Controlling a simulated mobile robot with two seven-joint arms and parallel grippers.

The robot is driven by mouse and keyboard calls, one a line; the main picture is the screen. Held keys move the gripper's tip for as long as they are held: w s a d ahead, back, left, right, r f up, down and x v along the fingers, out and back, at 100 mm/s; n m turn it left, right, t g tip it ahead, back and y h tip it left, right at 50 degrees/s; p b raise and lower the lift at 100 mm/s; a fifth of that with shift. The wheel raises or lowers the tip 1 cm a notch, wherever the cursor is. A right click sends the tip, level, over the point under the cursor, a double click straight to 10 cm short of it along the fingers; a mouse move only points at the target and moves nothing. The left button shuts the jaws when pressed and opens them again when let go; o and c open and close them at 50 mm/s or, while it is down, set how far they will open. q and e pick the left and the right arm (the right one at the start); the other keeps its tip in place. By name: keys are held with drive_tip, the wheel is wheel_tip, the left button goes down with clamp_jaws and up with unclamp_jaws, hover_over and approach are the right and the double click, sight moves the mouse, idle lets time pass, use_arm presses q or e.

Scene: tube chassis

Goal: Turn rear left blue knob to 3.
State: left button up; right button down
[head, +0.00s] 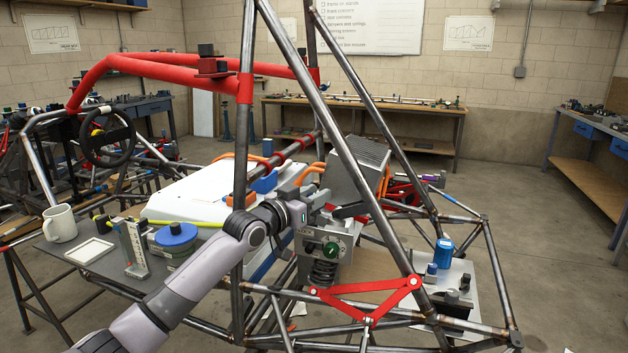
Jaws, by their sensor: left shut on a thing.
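My left arm reaches in from the lower left, and its gripper (322,217) is at the top of a small grey panel (343,243) on the tube chassis. The gripper is shut on what seems to be the rear left blue knob, which the jaws mostly hide. I cannot read the knob's setting. A green knob (332,249) with a white mark shows on the panel, just below the gripper. A coil spring (322,273) is under the panel. My right gripper is not in view.
Steel chassis tubes (350,165) slant close to the gripper on its right. A red linkage (367,301) is below. A white mug (60,223) and a blue round-topped item (176,236) stand on the left table. A blue canister (444,251) stands at right.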

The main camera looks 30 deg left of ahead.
use_arm(q)
drive_tip(key=shift+n+y+p, duration=0.5)
drive_tip(key=shift+n+y, duration=0.3)
drive_tip(key=shift+y, duration=0.4)
drive_tip(key=shift+n+y, duration=0.8)
drive_tip(key=shift+y, duration=0.5)
drive_tip(key=o, duration=0.9)
drive_tip(key=shift+o, duration=0.2)
drive_tip(key=shift+s, duration=0.1)
drive_tip(key=s+d+b, duration=0.1)
drive_tip(key=s, duration=0.6)
drive_tip(key=shift+d, duration=0.1)
